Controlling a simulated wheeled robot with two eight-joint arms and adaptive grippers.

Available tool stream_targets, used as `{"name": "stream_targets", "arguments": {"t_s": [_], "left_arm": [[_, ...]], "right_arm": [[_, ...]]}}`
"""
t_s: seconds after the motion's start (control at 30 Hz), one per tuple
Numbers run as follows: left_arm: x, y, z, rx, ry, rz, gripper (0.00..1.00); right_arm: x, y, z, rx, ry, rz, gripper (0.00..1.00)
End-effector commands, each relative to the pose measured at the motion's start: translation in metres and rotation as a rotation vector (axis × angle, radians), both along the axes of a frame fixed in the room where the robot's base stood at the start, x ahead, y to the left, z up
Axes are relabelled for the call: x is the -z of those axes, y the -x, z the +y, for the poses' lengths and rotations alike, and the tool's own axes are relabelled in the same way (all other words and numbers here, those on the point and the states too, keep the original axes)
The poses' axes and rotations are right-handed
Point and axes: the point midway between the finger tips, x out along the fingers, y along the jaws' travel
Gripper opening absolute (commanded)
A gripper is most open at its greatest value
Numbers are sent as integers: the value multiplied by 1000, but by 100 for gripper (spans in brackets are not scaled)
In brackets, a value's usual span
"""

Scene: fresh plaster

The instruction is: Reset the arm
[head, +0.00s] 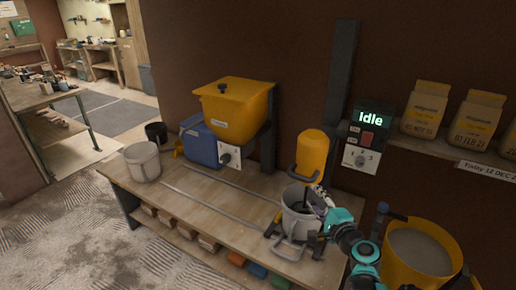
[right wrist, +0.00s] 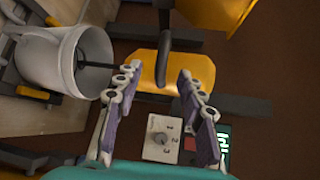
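My right gripper (head: 322,200) reaches in from the lower right on a teal arm, by the rim of a grey bucket (head: 297,222) under the yellow mixer (head: 311,155). In the right wrist view the gripper (right wrist: 158,82) has its two fingers well apart with nothing between them. The mixer's yellow body (right wrist: 150,72) and dark handle lie beyond the fingers, and the bucket (right wrist: 42,62) is to their left, with a dark shaft inside. My left gripper is not in view.
A control box with a dial (head: 361,158) and a screen reading "Idle" (head: 374,118) is on the wall. A yellow hopper (head: 235,108), blue container (head: 201,143) and pale bucket (head: 142,163) are along the bench (head: 205,190). A yellow tub (head: 398,268) stands lower right; bags (head: 425,110) are shelved above.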

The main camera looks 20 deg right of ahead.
Motion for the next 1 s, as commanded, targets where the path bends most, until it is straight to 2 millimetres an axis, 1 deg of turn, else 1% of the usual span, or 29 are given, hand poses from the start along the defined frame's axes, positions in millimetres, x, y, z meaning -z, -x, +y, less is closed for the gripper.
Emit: {"name": "stream_targets", "arguments": {"t_s": [0.07,0.13,0.17,0.27,0.3,0.33,0.37,0.4,0.47,0.5,0.53,0.6,0.7,0.73,0.83,0.9,1.0], "left_arm": [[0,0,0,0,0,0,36],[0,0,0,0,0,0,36],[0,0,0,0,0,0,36],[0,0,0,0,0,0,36],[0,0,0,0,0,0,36],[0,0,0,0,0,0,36],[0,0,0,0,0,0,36],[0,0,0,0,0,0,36],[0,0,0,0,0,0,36],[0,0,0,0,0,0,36],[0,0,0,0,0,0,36],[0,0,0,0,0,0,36],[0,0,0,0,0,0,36],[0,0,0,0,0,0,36],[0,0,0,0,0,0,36],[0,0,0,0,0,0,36],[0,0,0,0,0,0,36]], "right_arm": [[0,0,1,-3,4,2,39],[1,-1,11,-27,30,20,39],[2,-1,19,-47,56,36,39],[9,2,65,-166,203,126,39],[14,6,89,-235,290,176,39],[19,12,108,-290,364,215,39],[24,19,126,-350,444,256,39],[32,31,148,-430,553,309,39],[43,53,175,-547,723,382,39],[50,68,188,-619,832,427,39],[55,80,196,-669,912,458,39],[64,106,206,-772,1086,520,39],[71,135,208,-875,1286,586,39],[72,141,208,-896,1331,601,39],[74,155,205,-943,1438,636,39],[74,159,202,-956,1473,648,39],[74,160,201,-960,1486,653,39]]}}
